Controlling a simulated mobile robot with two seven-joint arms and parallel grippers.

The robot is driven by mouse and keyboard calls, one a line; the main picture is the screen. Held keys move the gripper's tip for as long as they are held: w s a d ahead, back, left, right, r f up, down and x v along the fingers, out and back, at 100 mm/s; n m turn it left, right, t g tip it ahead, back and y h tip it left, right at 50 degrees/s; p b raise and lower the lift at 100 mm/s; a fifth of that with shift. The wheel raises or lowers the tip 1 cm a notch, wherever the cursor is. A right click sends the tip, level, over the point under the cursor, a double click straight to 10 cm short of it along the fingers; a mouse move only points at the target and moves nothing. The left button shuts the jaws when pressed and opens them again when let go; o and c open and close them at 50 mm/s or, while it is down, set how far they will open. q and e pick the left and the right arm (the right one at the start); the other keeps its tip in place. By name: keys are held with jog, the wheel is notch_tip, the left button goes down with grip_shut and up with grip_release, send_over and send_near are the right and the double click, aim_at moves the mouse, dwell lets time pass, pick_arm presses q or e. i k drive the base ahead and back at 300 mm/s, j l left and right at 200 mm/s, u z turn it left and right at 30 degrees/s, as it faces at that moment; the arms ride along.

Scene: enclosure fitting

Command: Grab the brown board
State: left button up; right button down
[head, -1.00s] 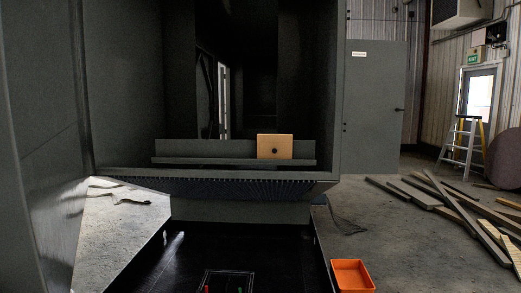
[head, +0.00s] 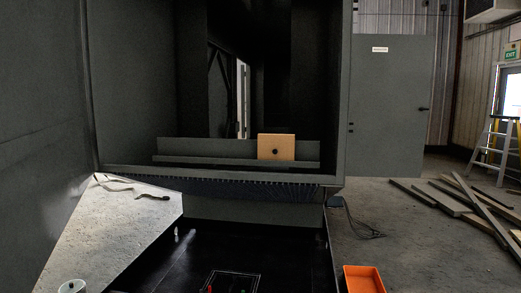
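The brown board (head: 276,141) is a light brown, roughly square panel with a dark round spot near its middle. In the head view it stands upright at the right end of a grey ledge (head: 205,148) inside the dark grey enclosure (head: 130,90). Its lower edge meets the ledge's front strip. Neither of my grippers shows in the head view.
A dark floor panel (head: 190,262) with a small outlined rectangle and red and green bits lies in front. An orange bin (head: 364,279) is at lower right, a white round object (head: 72,286) at lower left.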

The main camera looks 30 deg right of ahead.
aim_at(270, 147)
jog(key=l+u, duration=1.9)
jog(key=u, duration=0.15)
jog(key=l+u, duration=0.45)
jog(key=l, duration=0.3)
jog(key=l+z, duration=0.35)
jog(key=i+l+z, duration=0.15)
jog(key=z, duration=0.6)
jog(key=l+z, duration=0.1)
jog(key=z, duration=0.3)
jog(key=i+z, duration=0.1)
jog(key=z, duration=0.75)
jog(key=i+z, duration=0.1)
jog(key=z, duration=0.75)
